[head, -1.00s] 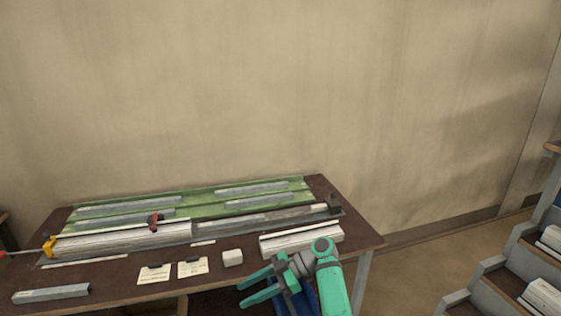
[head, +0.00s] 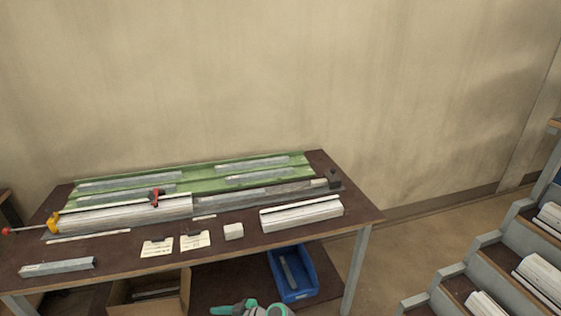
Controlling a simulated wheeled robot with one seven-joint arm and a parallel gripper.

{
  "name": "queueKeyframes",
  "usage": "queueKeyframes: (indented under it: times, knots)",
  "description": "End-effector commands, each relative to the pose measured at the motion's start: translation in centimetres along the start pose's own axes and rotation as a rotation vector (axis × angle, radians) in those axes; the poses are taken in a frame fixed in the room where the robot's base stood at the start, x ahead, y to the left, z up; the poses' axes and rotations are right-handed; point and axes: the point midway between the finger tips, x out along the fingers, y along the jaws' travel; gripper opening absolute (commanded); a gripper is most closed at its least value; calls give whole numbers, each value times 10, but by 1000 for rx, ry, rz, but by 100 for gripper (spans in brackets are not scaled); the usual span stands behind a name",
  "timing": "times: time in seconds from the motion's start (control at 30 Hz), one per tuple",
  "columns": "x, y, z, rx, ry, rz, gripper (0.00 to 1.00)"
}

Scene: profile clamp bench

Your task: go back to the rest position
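Only a teal part of my arm (head: 250,309) shows at the bottom edge of the head view, below the bench front. My gripper's fingertips cannot be made out there, so its opening is hidden. The brown bench (head: 110,258) stands beyond it with the profiles on top. A long white profile (head: 125,215) lies in the metal fixture on the left, with a red and black clamp (head: 156,197) at its rear and a yellow clamp (head: 53,221) at its left end. Another white profile (head: 302,214) lies at the front right.
A green tray (head: 200,185) with grey strips lies at the back. A white block (head: 233,231), two labelled cards (head: 157,247) and a grey bar (head: 57,267) lie at the front. Below are a blue bin (head: 291,272) and a cardboard box (head: 150,293). A stepped rack (head: 465,268) stands right.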

Motion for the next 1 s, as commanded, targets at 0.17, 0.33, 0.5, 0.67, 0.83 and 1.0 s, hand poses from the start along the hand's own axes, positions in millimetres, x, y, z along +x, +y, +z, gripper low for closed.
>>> queueKeyframes:
  times: [0.17, 0.33, 0.5, 0.67, 0.83, 1.0]
  knots:
    - [18, -25, 45, 127, 24, 147, 42]
    - [20, -49, 84, 236, 45, 293, 42]
    - [8, -77, 120, 329, 68, 444, 42]
    - [-17, -107, 151, 399, 90, 587, 42]
    - [-58, -139, 177, 451, 117, 741, 42]
    - [-108, -176, 193, 471, 147, 887, 42]
